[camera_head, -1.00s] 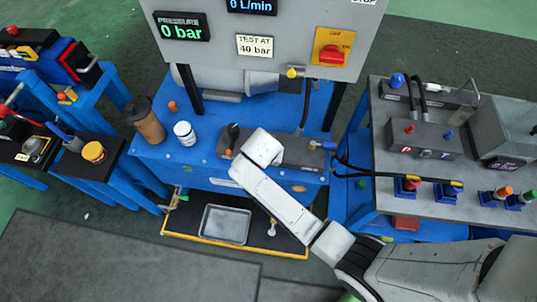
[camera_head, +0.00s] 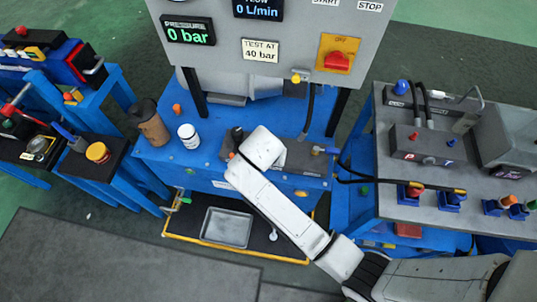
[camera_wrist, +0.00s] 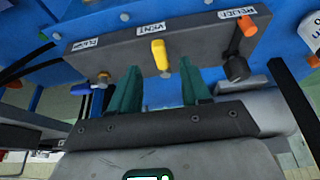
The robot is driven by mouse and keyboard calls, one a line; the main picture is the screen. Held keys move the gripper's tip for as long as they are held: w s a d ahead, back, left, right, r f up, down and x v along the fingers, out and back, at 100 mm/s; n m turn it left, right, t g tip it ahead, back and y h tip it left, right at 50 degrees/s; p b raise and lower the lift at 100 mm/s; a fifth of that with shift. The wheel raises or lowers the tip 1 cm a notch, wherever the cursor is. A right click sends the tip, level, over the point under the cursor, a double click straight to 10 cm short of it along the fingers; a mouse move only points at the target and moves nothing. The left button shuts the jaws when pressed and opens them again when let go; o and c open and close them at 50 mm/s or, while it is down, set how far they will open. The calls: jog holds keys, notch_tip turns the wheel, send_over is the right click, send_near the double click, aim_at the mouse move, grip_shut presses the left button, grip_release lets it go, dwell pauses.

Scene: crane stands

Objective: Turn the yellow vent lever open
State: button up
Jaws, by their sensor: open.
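The yellow vent lever (camera_wrist: 159,55) shows in the wrist view under a VENT label, on the front of a dark grey valve block (camera_wrist: 200,45). My gripper (camera_wrist: 160,70) is open, with its two green fingers apart, one on each side below the lever. The lever's end points up the picture, between and just past the fingertips. I cannot tell whether the fingers touch it. In the head view the block (camera_head: 302,157) sits on the blue bench, and my white arm hides the vent lever and my fingers.
An orange and black relief knob (camera_wrist: 240,50) is right of the lever in the wrist view; a blue handle (camera_wrist: 80,87) is left. A brown bottle (camera_head: 150,124) and white jar (camera_head: 187,135) stand on the bench. The pressure display (camera_head: 188,31) reads 0 bar.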

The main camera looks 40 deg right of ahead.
jog(key=shift+v, duration=2.2)
jog(key=s+d+n+g+y, duration=0.1)
jog(key=s+d+n+y, duration=0.2)
jog(key=s+n, duration=0.6)
jog(key=s, duration=1.3)
jog(key=shift+d+r+g, duration=0.2)
jog(key=shift+d+g, duration=0.05)
jog(key=shift+g, duration=0.15)
jog(key=shift+s, duration=0.1)
jog(key=shift+c, duration=0.4)
